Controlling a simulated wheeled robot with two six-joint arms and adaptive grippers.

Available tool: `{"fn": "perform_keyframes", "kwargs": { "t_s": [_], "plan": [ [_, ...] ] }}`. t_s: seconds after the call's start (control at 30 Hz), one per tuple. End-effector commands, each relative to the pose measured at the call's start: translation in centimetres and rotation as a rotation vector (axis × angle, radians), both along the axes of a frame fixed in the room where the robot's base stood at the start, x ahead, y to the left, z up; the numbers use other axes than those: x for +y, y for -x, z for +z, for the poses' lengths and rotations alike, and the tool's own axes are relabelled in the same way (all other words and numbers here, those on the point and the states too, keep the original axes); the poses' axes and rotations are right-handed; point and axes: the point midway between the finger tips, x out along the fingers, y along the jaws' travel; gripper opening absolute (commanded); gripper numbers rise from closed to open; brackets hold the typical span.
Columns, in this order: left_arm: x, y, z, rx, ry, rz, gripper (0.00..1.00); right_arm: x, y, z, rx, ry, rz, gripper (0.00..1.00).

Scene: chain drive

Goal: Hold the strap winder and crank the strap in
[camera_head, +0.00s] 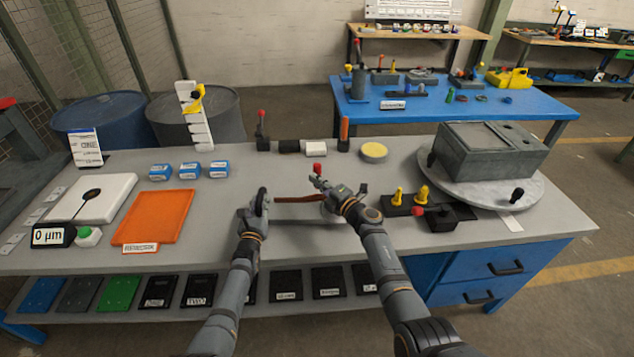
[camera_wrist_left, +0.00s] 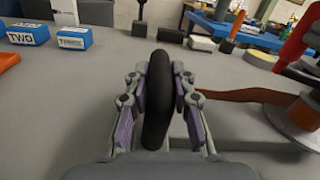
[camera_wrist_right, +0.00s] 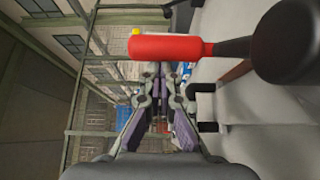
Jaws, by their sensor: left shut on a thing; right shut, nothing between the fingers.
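The strap winder's spool (camera_wrist_left: 300,115) stands on the grey bench at the right of the left wrist view. A brown strap (camera_head: 297,199) runs left from it toward the black rounded grip (camera_wrist_left: 158,100). My left gripper (camera_head: 258,208) is shut on this grip, a finger on each side. Whether the grip joins the winder is hidden. The crank's red knob (camera_head: 317,168) shows above the spool in the head view. My right gripper (camera_head: 327,184) is shut and empty close to the crank. In the right wrist view the red knob (camera_wrist_right: 170,46) lies across, just beyond its fingertips.
Yellow pegs (camera_head: 421,193) and a black block with a red knob (camera_head: 442,215) are right of my right arm. A grey box (camera_head: 490,150) sits on a round turntable further right.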

Motion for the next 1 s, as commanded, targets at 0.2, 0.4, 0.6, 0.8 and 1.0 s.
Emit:
{"fn": "perform_keyframes", "kwargs": {
  "t_s": [0.2, 0.4, 0.6, 0.8, 1.0],
  "plan": [
    [0.0, 0.0, 0.0, 0.001, 0.002, 0.0, 0.0, -0.2, -0.5, 0.1, -0.001, 0.002, -0.002, 0.0],
    [0.0, 0.0, 0.0, 0.0, 0.001, 0.0, 0.0, -0.2, -1.2, 0.1, -0.002, 0.001, -0.019, 0.0],
    [0.0, 0.0, 0.0, 0.0, 0.001, 0.0, 0.0, -0.5, -2.1, 0.1, 0.0, 0.001, -0.115, 0.0],
    [0.0, 0.0, 0.0, 0.0, 0.002, 0.0, 0.0, -1.0, -2.9, 0.1, 0.0, 0.002, -0.12, 0.0],
    [0.0, 0.0, 0.0, 0.0, 0.001, 0.0, 0.0, -1.2, -3.4, 0.0, 0.0, 0.002, -0.119, 0.0]
  ]
}}
